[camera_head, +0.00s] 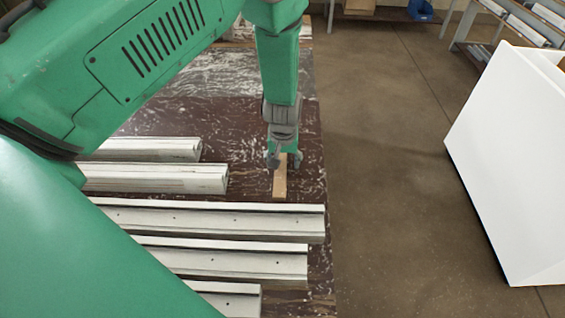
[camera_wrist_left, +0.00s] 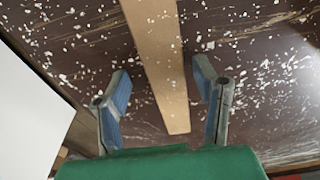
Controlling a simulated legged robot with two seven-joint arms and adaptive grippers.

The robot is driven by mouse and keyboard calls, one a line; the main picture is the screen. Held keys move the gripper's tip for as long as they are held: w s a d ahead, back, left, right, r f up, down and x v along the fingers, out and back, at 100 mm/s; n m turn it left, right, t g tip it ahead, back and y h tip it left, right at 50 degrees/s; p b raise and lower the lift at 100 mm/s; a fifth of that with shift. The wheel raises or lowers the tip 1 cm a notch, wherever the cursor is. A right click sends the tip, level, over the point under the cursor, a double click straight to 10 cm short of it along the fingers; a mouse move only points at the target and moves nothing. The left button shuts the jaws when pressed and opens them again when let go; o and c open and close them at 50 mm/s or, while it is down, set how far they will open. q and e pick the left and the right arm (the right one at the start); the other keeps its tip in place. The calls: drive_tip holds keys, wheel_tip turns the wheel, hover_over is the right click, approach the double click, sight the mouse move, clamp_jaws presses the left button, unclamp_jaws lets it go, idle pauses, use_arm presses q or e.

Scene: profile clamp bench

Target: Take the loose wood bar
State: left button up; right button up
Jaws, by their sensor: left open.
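The loose wood bar (camera_head: 280,182) is light tan and lies flat on the dark, speckled bench top (camera_head: 235,115). In the head view my left gripper (camera_head: 284,163) is over the bar and hides part of it. In the left wrist view the bar (camera_wrist_left: 160,65) runs from the top edge down between the two parted fingers of my left gripper (camera_wrist_left: 163,95). Both fingers stand apart from the bar, one on each side. The left gripper is open and empty. The right gripper is not in view.
Several pale metal profiles (camera_head: 215,218) lie across the bench, left of and in front of the bar. The bench's right edge is close to the bar, with open floor (camera_head: 385,190) beyond. A large white box-like object (camera_head: 515,160) stands at the right.

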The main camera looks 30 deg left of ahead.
use_arm(q)
drive_tip(key=shift+d, duration=0.15)
drive_tip(key=shift+s+a, duration=0.1)
drive_tip(key=shift+a, duration=0.25)
drive_tip(key=c, duration=1.1)
drive_tip(key=shift+a+f, duration=0.1)
drive_tip(key=shift+a, duration=0.2)
drive_tip(key=shift+c, duration=0.7)
